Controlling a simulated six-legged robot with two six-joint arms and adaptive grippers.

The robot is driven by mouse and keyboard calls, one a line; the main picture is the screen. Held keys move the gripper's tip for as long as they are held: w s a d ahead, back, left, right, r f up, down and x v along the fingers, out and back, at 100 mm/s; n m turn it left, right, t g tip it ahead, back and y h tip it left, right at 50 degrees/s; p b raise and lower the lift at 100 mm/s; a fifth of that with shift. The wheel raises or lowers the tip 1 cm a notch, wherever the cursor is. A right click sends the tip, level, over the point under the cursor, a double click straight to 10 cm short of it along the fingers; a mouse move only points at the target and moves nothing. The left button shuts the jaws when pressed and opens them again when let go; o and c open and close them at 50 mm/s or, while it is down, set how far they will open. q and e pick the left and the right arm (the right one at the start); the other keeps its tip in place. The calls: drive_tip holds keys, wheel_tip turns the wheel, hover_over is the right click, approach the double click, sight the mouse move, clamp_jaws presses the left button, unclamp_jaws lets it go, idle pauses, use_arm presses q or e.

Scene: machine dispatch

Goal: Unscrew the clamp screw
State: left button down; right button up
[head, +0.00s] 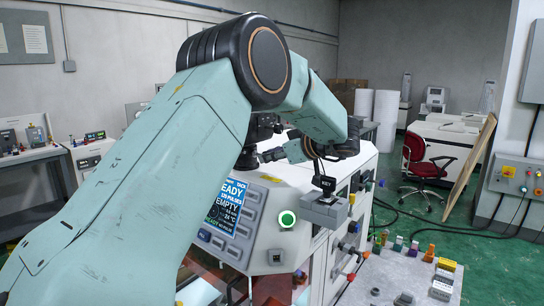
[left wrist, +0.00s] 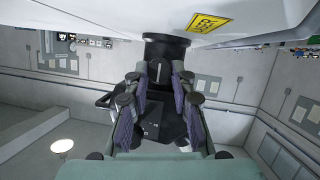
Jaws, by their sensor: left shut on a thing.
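In the left wrist view, the fingers of my left gripper (left wrist: 160,82), with purple-grey pads, are closed around the clamp screw (left wrist: 158,72), a dark part with a pale line on its face. It sits against a black round collar (left wrist: 166,46) by the machine's white surface. In the head view, my left arm crosses the picture and bends down behind its elbow. My left gripper (head: 268,155) shows there small and dark above the white machine (head: 268,236), partly hidden by the arm. The screw cannot be made out there. My right gripper is not in view.
The machine's front has a blue screen (head: 227,208) reading READY and EMPTY, and a lit green button (head: 287,218). A grey block (head: 325,210) juts from its corner. A table with small coloured parts (head: 400,277) stands front right. A red chair (head: 424,160) stands beyond.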

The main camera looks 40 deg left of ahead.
use_arm(q)
drive_tip(key=shift+f, duration=0.2)
drive_tip(key=n+b, duration=0.1)
drive_tip(key=n+t+b, duration=0.1)
drive_tip(key=b, duration=0.2)
drive_tip(key=shift+s+f+n+t, duration=0.25)
drive_tip(key=shift+f+n+t, duration=0.05)
drive_tip(key=shift+n+t, duration=0.1)
drive_tip(key=shift+n+t+y+b, duration=0.6)
drive_tip(key=shift+n+b, duration=0.4)
drive_tip(key=shift+b, duration=0.75)
drive_tip(key=c, duration=1.1)
unclamp_jaws()
drive_tip(key=shift+r, duration=0.1)
drive_tip(key=shift+r, duration=0.1)
